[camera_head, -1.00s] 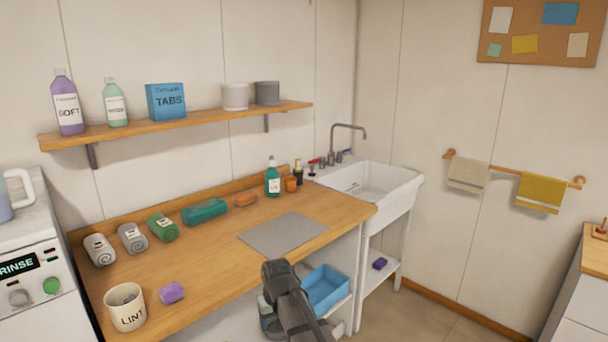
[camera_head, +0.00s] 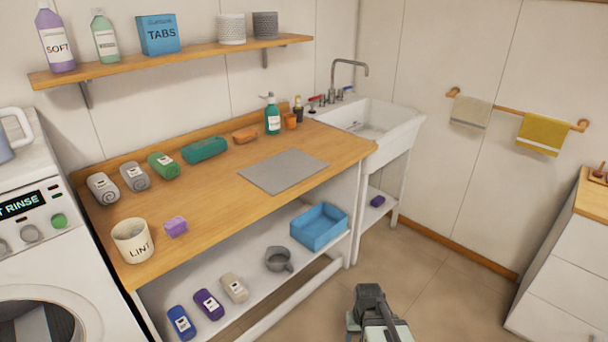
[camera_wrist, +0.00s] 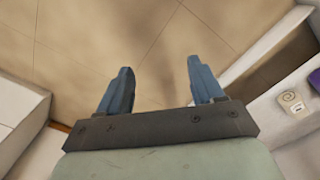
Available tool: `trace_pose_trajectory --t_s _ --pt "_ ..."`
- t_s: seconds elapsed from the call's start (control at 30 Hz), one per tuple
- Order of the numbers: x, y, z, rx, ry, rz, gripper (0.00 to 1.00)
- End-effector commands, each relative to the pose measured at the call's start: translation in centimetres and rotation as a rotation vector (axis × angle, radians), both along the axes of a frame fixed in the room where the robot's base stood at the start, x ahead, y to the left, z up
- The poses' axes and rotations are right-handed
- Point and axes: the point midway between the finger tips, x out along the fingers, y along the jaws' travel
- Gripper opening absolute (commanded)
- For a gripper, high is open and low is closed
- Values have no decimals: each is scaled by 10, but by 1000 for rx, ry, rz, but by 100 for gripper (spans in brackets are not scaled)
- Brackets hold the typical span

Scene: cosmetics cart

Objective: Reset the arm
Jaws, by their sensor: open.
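My gripper (camera_wrist: 158,85) is open and empty in the wrist view, its two blue-grey fingers apart with tan floor beyond them. In the head view my arm (camera_head: 372,312) shows at the bottom, right of centre, in front of the workbench and over the floor. The fingertips cannot be made out in the head view.
The wooden worktop (camera_head: 225,215) holds rolled towels, a lint cup (camera_head: 133,240) and a grey mat (camera_head: 283,171). A white sink (camera_head: 385,130) stands behind. Floor (camera_head: 430,270) to the right is clear.

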Motion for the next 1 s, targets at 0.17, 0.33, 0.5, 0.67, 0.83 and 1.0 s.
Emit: trace_pose_trajectory --t_s 0.17,0.33,0.5,0.67,0.83,1.0 --pt "-31 0 -32 0 72 0 67" --pt "-68 0 -67 0 155 -1 67" --pt "-111 0 -99 0 242 -1 67" --pt "-153 0 -126 0 324 -2 67" --pt "-200 0 -151 0 409 -3 67" --pt "-243 0 -169 1 485 -3 67"
